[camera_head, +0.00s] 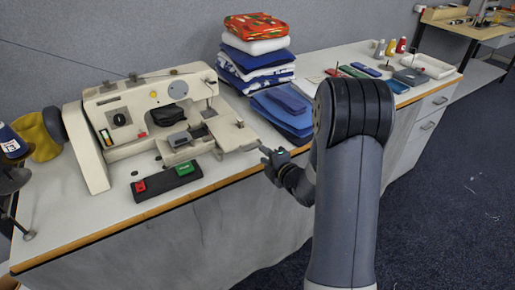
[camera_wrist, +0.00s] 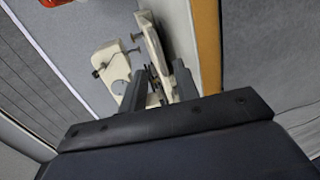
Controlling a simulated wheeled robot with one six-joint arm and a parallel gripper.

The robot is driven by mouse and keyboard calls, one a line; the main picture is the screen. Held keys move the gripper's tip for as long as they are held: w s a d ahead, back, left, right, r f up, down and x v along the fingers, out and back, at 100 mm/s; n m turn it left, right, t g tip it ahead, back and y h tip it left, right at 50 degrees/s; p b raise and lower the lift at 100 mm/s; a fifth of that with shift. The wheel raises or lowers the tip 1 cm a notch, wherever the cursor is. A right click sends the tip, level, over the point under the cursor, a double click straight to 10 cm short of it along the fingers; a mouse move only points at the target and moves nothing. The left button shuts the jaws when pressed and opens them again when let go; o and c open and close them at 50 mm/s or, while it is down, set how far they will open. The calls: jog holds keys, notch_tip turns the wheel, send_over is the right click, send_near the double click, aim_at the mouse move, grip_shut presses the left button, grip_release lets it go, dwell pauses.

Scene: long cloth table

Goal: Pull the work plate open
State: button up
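A cream sewing machine (camera_head: 130,110) stands on the long table. Its flat work plate (camera_head: 232,137) juts out at the machine's right end, near the table's front edge. My gripper (camera_head: 265,155) is just right of the plate's outer end; I cannot tell whether it touches. In the wrist view my gripper's two dark fingers (camera_wrist: 160,72) stand apart, with small dark and pale parts showing between them. Beyond them the cream machine (camera_wrist: 108,62) shows, partly hidden by the fingers.
A control box with red and green buttons (camera_head: 166,182) lies in front of the machine. Folded cloth (camera_head: 256,55) is stacked behind, with blue cloths (camera_head: 285,105) beside the plate. Thread spools (camera_head: 390,47) and small items are farther right. The table's wooden edge (camera_head: 110,229) runs along the front.

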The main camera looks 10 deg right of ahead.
jog(key=x, duration=0.6)
jog(key=shift+p, duration=0.35)
jog(key=shift+s, duration=0.1)
grip_shut()
